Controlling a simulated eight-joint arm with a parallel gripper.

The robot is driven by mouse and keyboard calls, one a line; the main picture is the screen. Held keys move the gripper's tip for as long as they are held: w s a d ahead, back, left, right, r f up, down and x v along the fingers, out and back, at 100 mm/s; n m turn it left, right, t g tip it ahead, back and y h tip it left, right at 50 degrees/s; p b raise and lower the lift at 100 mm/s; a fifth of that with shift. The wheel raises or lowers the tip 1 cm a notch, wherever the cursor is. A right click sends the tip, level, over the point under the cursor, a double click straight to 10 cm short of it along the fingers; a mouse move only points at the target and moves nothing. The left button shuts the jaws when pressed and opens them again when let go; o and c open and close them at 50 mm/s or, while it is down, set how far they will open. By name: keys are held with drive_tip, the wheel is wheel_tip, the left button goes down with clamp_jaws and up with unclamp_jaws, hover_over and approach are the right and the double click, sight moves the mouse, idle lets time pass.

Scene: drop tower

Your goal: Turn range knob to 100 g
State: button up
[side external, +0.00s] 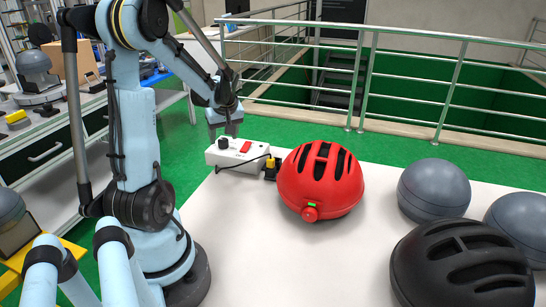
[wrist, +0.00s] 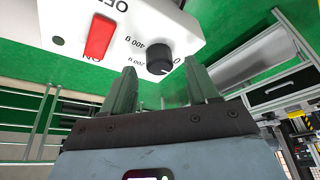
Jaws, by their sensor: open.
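The range knob (wrist: 159,58) is a black ribbed cylinder on a white control box (wrist: 150,22). Upside-down "400 g" and "200 g" labels show beside it; a label at its right is partly hidden. I cannot tell which mark the knob points to. In the side view the knob (side external: 223,143) stands on top of the box (side external: 245,159). My gripper (wrist: 162,82) is open, with one finger on each side of the knob in the wrist view. In the side view my gripper (side external: 225,130) is right at the knob; contact is not clear.
A red rocker switch (wrist: 99,37) with ON and OFF lettering sits on the same box. A red helmet (side external: 319,180) stands on the white table (side external: 345,262) to the right. A black helmet (side external: 460,268) and grey domes (side external: 433,187) are farther right. A cable runs from the box.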

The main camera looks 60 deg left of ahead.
drive_tip(key=shift+x, duration=0.8)
drive_tip(key=c, duration=1)
drive_tip(key=shift+c, duration=0.2)
drive_tip(key=shift+m, duration=0.3)
drive_tip(key=m+t, duration=0.2)
drive_tip(key=m, duration=0.3)
drive_tip(key=shift+s, duration=0.2)
drive_tip(key=m+t+h, duration=0.1)
drive_tip(key=m, duration=0.2)
drive_tip(key=m+t+h, duration=0.1)
drive_tip(key=m, duration=0.2)
drive_tip(key=shift+a, duration=0.15)
